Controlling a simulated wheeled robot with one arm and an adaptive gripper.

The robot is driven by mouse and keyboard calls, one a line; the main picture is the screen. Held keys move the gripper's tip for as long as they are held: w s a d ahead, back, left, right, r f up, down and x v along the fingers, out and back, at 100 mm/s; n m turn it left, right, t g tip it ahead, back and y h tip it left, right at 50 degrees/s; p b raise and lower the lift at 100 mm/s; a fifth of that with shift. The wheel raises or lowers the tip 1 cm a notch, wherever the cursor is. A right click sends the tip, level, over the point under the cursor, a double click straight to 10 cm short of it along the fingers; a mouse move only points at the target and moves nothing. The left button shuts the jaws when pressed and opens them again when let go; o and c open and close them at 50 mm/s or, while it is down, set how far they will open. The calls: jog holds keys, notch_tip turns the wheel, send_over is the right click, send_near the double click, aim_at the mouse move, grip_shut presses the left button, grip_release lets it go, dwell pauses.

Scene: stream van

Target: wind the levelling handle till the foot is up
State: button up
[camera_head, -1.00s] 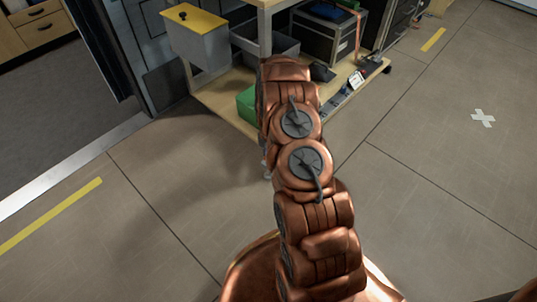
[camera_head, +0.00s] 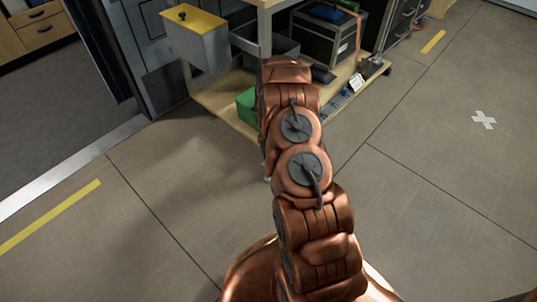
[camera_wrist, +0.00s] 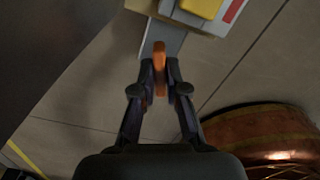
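The levelling handle shows as an orange grip (camera_wrist: 160,58) in the upper middle of the wrist view, in front of a grey metal strip. My gripper (camera_wrist: 160,66) has its two dark fingers on either side of this grip and appears closed on it. Part of the grip reaches beyond the fingertips. In the head view my copper arm hides the gripper and the handle. The foot cannot be made out in either view.
A wooden cart (camera_head: 218,100) stands ahead of my arm. A door frame (camera_head: 112,45) is at left. The tiled floor (camera_head: 440,190) at right is clear.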

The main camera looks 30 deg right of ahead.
jog(key=o, duration=0.5)
jog(key=shift+c, duration=0.2)
jog(key=shift+r, duration=0.2)
notch_tip(320, 180, up, 12)
jog(key=shift+f, duration=0.15)
dwell(0.3)
